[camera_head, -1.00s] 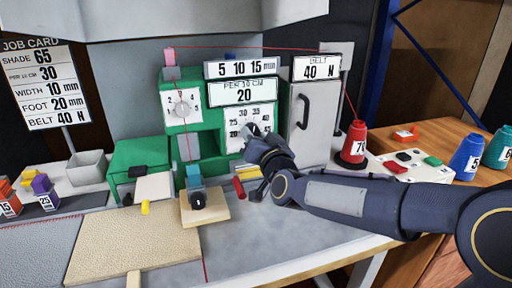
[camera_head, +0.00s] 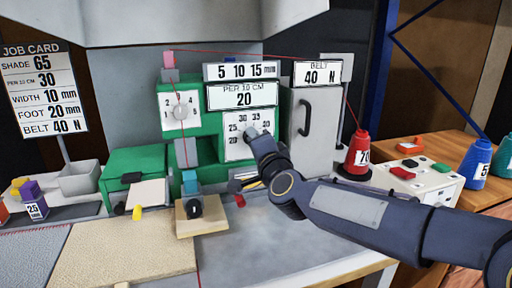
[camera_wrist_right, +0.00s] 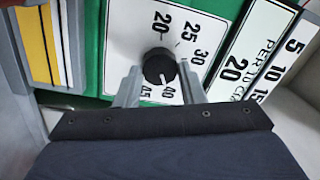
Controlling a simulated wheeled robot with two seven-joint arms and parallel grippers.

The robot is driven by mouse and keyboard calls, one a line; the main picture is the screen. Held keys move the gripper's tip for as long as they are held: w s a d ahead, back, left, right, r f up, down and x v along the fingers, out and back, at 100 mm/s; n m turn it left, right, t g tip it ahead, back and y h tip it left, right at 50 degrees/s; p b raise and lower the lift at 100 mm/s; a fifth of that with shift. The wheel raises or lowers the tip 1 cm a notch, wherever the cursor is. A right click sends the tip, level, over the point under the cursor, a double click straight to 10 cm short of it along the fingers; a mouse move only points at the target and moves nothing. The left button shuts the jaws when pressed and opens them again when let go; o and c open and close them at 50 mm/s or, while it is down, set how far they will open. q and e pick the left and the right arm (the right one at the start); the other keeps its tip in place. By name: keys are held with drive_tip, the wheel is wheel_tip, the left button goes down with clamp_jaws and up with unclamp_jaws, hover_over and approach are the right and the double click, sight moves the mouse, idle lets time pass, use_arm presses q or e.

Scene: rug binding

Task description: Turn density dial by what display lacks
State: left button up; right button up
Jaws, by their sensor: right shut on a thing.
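The density dial (camera_wrist_right: 158,65) is a dark round knob on a white scale plate (camera_head: 237,148). My right gripper (camera_wrist_right: 158,84) is shut on the knob, one finger on each side. A small white mark shows on the knob's lower side in the wrist view, toward the 40; the fingers hide part of the scale. The display (camera_head: 242,95) above the dial reads PER 10 CM 20. The job card (camera_head: 40,88) reads shade 65, per 10 cm 30, width 10 mm, foot 20 mm, belt 40 N. My left gripper is not in view.
The green machine (camera_head: 205,130) carries another dial (camera_head: 180,111) numbered from 1. A belt display (camera_head: 318,72) reads 40 N above a grey door with a handle (camera_head: 304,117). A red thread cone (camera_head: 358,152) stands right, behind my forearm. A beige rug (camera_head: 125,245) lies in front.

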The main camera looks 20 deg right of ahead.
idle(0.4)
drive_tip(key=o, duration=1)
drive_tip(key=s+p, duration=0.1)
drive_tip(key=s, duration=0.6)
drive_tip(key=shift+s+d+f, duration=0.15)
drive_tip(key=shift+s+f, duration=0.05)
drive_tip(key=shift+s, duration=0.2)
